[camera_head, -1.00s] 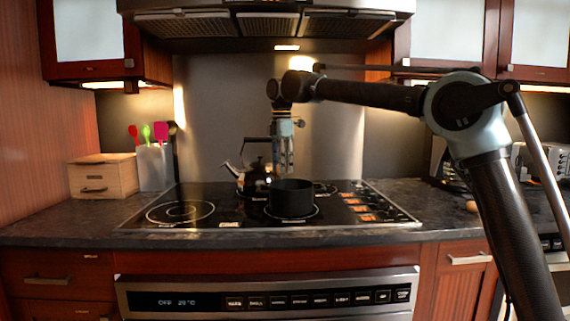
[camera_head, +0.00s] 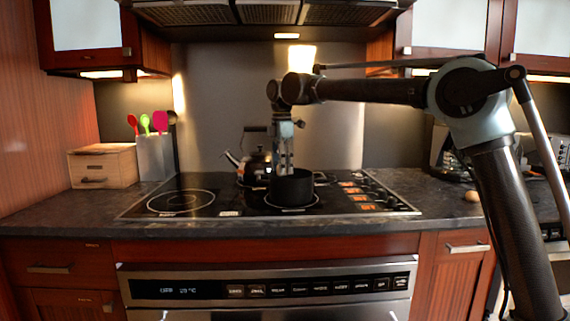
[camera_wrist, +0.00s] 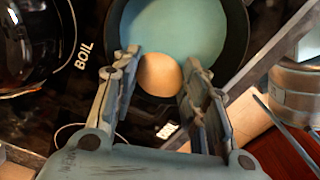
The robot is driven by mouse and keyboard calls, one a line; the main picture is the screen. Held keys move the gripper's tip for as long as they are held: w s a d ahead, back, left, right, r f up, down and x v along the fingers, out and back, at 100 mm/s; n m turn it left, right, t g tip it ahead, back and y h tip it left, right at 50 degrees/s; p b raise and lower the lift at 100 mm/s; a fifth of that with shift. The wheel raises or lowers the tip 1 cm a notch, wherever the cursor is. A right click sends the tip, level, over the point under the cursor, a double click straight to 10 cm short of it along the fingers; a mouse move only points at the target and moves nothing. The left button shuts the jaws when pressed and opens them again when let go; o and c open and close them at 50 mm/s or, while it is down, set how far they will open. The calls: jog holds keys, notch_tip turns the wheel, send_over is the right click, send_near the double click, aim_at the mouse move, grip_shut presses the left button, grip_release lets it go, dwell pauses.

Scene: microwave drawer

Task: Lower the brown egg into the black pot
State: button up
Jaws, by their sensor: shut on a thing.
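The black pot (camera_head: 292,189) stands on the cooktop, right of the kettle. In the wrist view its dark rim (camera_wrist: 237,38) surrounds a pale teal inside. My gripper (camera_head: 284,168) points down at the pot, its fingertips at about the height of the rim. In the wrist view my gripper (camera_wrist: 160,62) is shut on the brown egg (camera_wrist: 160,75), one finger on each side. The egg appears over the near part of the pot's opening. How far it is below the rim is hard to tell. The egg is not visible in the head view.
A dark kettle (camera_head: 257,166) stands close behind and left of the pot. Another egg (camera_head: 472,196) lies on the right counter. A wooden box (camera_head: 103,166) and a utensil holder (camera_head: 155,158) stand at the left. The range hood hangs above. The cooktop's front left is clear.

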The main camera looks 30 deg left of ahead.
jog(key=shift+f, duration=1.45)
jog(key=o, duration=0.8)
jog(key=shift+r, duration=0.1)
